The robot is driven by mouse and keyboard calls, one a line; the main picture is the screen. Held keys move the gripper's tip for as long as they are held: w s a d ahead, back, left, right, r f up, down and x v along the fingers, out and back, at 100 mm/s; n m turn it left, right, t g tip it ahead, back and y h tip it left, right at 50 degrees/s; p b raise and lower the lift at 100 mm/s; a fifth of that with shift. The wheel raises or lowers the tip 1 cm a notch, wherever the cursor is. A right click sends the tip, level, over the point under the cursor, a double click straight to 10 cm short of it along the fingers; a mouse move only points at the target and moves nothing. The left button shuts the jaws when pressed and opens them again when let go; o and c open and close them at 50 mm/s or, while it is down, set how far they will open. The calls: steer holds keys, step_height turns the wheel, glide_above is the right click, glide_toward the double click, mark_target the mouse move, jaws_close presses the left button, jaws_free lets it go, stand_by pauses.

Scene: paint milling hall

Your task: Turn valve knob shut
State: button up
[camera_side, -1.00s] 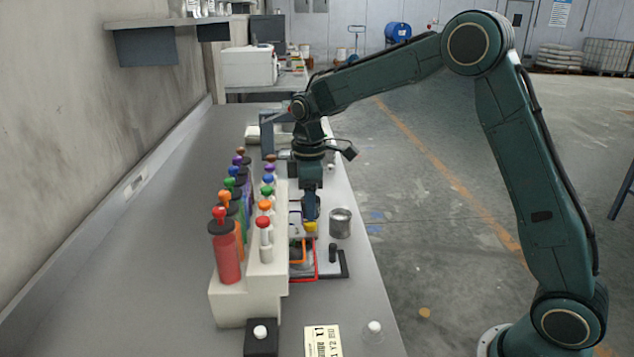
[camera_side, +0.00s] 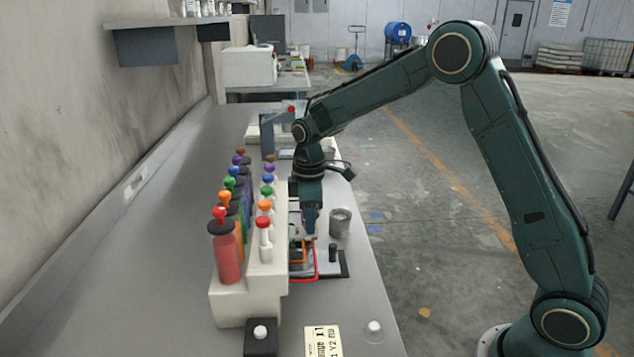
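A pale stepped rack (camera_side: 265,284) holds two rows of bottles with coloured knob-like tops. The nearest are a red bottle with a red top (camera_side: 219,213) at the left and a white one with a red top (camera_side: 263,223) at the right. Orange, green, blue and purple tops follow behind. I cannot tell which one is the valve knob of the task. My gripper (camera_side: 309,233) points down just right of the rack, over small red- and orange-framed trays (camera_side: 316,268). Its fingertips are small and partly merged with what lies below, so their opening and any hold are unclear.
A grey metal can (camera_side: 340,222) stands close right of my gripper. A small black post (camera_side: 332,253) stands nearer the camera. A black block with a white button (camera_side: 261,335) and a lettered card (camera_side: 323,341) lie at the front.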

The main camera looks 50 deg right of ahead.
steer(key=shift+m, duration=0.3)
steer(key=m, duration=0.8)
steer(key=shift+m, duration=0.3)
steer(key=m, duration=0.4)
steer(key=shift+m, duration=2.4)
steer(key=shift+r, duration=0.1)
steer(key=o, duration=1)
step_height(320, 180, up, 14)
steer(key=shift+f, duration=0.1)
